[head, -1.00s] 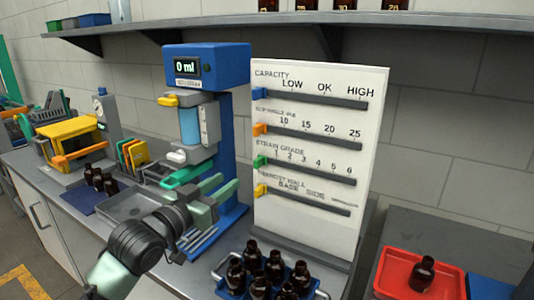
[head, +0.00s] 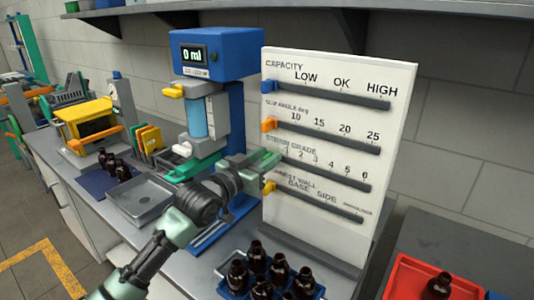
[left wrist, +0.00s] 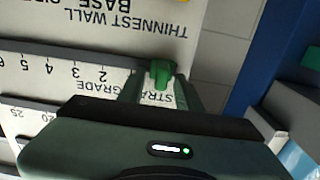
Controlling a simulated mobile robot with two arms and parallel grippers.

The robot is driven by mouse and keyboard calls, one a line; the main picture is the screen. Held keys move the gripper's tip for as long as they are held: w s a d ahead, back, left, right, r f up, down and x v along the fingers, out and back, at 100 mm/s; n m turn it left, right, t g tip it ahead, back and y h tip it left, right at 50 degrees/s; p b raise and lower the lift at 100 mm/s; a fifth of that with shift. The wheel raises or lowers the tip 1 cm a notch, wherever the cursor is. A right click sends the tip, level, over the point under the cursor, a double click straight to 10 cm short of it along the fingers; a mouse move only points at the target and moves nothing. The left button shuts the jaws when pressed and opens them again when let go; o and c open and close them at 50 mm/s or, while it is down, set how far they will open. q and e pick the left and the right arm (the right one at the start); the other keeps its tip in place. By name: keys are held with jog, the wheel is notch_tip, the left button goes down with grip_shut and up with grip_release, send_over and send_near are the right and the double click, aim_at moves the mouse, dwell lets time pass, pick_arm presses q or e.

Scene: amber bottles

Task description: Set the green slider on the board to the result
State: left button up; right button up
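The white board (head: 395,130) stands upright with several labelled slider tracks. The STRAIN GRADE track (head: 340,178) carries marks 1 to 6. The green slider (left wrist: 161,73) is at the low end of that track, beyond the 1 mark; in the head view my gripper hides it. My left gripper (head: 274,160) is at the board. In the left wrist view, upside down to the board, its two fingers (left wrist: 160,88) stand on either side of the green slider, with small gaps seeming to show. My right gripper is in neither view.
Blue (head: 269,87), orange (head: 269,124) and yellow (head: 269,187) sliders sit at the left ends of the other tracks. A blue dispenser (head: 215,55) reading 0 ml stands left of the board. Amber bottles (head: 257,252) stand in front; a red tray (head: 405,275) is right.

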pick_arm(q)
jog(key=shift+r, duration=0.1)
jog(key=shift+c, duration=0.3)
grip_shut()
dwell(1.2)
